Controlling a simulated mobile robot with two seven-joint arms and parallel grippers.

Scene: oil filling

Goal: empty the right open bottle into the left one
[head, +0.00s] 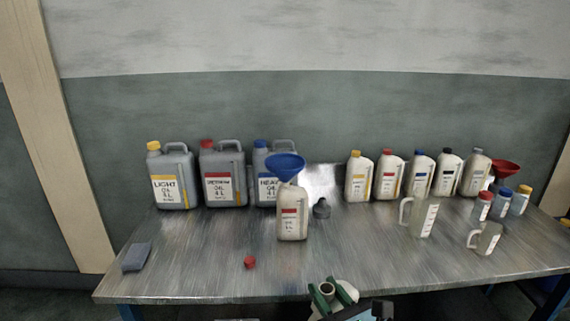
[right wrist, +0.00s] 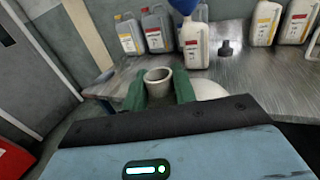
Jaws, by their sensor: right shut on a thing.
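The left open bottle (head: 292,222) is cream with a red label and stands upright on the table. A blue funnel (head: 285,165) sits in its mouth; in the right wrist view the funnel (right wrist: 184,6) is cut by the top edge above the bottle (right wrist: 195,48). My right gripper (head: 328,291) has its green fingers shut around the neck of the other open bottle (head: 347,289), at the table's front edge. That bottle's open mouth shows in the right wrist view (right wrist: 158,76); most of its body is hidden. My left gripper is not in view.
Large grey canisters (head: 225,179) stand at the back left. Several cream bottles (head: 388,177) stand at the back right, with jugs (head: 421,219) before them. A red cap (head: 250,262), a dark grey spouted piece (head: 322,209) and a grey block (head: 136,257) lie on the table (head: 190,276).

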